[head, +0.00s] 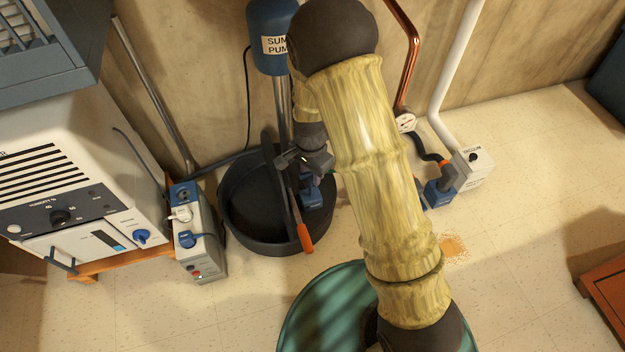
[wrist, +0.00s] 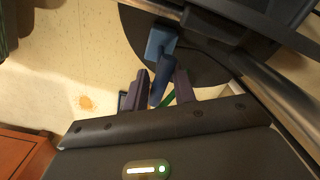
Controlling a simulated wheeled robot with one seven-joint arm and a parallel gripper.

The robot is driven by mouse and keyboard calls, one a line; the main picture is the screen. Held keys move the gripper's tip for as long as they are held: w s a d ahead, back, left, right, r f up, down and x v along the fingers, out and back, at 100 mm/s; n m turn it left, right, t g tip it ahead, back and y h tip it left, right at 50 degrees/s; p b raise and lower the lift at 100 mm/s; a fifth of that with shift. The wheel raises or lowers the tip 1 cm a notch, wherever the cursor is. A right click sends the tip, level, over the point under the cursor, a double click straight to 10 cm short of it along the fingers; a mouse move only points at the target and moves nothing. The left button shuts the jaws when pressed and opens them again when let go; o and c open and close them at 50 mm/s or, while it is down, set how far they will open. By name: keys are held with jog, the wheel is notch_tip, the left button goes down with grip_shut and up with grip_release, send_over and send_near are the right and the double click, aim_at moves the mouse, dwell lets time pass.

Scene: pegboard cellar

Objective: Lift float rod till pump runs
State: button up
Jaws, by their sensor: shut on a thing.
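The blue sump pump (head: 272,40) stands on a grey column above a round black basin (head: 240,235). My gripper (head: 308,172) is over the right part of the basin, close to the column. In the wrist view my gripper (wrist: 160,90) is shut on a dark blue upright part (wrist: 161,80), which runs to a lighter blue block (wrist: 160,42). This blue block also shows below my gripper in the head view (head: 312,198). I cannot tell whether the held part is the float rod. My arm hides the area right of the column.
A dark bar with an orange end (head: 305,238) lies across the basin's front rim. A white dehumidifier (head: 75,190) and a grey outlet box (head: 205,255) stand left. A white box (head: 472,170) stands right. A green round container (head: 300,315) is in front.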

jog(key=shift+w+a+r+p, duration=0.1)
jog(key=shift+a+r+p, duration=0.1)
jog(key=shift+r+p, duration=0.3)
jog(key=shift+a+r+p, duration=0.1)
jog(key=shift+r+p, duration=0.2)
jog(key=shift+d+r+p, duration=0.2)
jog(key=shift+r+p, duration=0.75)
jog(key=shift+p, duration=0.15)
jog(key=shift+w, duration=0.25)
jog(key=shift+d, duration=0.2)
jog(key=shift+a, duration=0.1)
jog(key=shift+s+a, duration=0.15)
jog(key=shift+a, duration=0.05)
dwell(0.5)
